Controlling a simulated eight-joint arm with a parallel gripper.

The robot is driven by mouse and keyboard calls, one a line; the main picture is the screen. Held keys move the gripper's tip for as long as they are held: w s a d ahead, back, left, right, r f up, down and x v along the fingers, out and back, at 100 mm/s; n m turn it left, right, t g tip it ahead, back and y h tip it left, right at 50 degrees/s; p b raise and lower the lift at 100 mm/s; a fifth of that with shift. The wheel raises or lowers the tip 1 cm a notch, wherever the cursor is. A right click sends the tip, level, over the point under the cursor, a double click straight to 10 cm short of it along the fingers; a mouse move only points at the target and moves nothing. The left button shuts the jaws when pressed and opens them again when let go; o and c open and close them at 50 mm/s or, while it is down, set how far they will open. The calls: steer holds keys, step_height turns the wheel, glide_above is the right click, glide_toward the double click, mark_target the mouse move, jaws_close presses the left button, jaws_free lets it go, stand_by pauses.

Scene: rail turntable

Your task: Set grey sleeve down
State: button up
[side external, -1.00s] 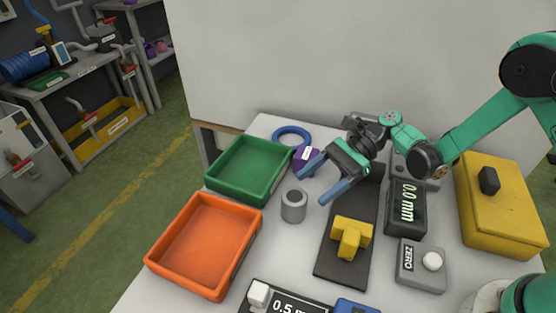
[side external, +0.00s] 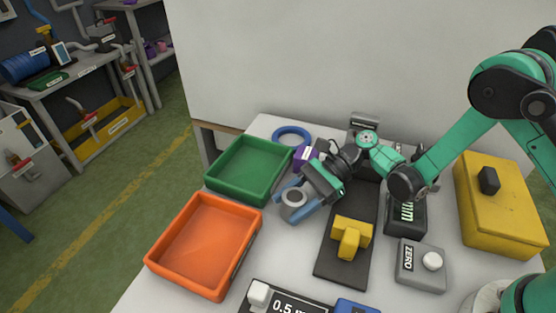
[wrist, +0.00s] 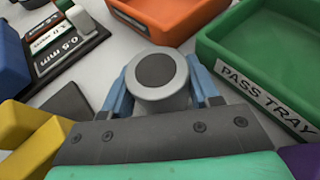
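The grey sleeve (side external: 293,208) stands upright on the white table, right of the trays. In the wrist view, its round end with a dark centre (wrist: 154,70) faces the camera. My gripper (side external: 296,201) is low at the sleeve, its blue fingers on opposite sides of it. In the wrist view, the gripper fingers (wrist: 160,92) flank the sleeve closely. Whether both fingers press on it cannot be told. The sleeve's lower part is partly hidden by the near finger.
A green tray (side external: 209,178) labelled PASS TRAY and an orange tray (side external: 155,262) lie left. A blue ring (side external: 291,130) and a purple part (side external: 301,158) are behind. A dark stand with a yellow block (side external: 350,235), a ZERO box (side external: 420,272) and a yellow case (side external: 500,215) are right.

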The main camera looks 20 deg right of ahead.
mark_target(294, 196)
jaws_close()
steer(key=shift+r, duration=0.1)
step_height(294, 196, up, 19)
steer(key=w+d+r+m+t+h, duration=0.3)
steer(key=d+m+t+h, duration=0.1)
steer(key=d+m+t, duration=0.3)
steer(key=w+d+r+m+t+h, duration=0.2)
steer(key=d+r+m+t+h, duration=0.2)
steer(key=d+m+t, duration=0.3)
steer(key=d+m+h, duration=0.1)
steer(key=d, duration=0.1)
steer(key=shift+w+d+r+m+h, duration=0.3)
steer(key=shift+w+d+m, duration=0.1)
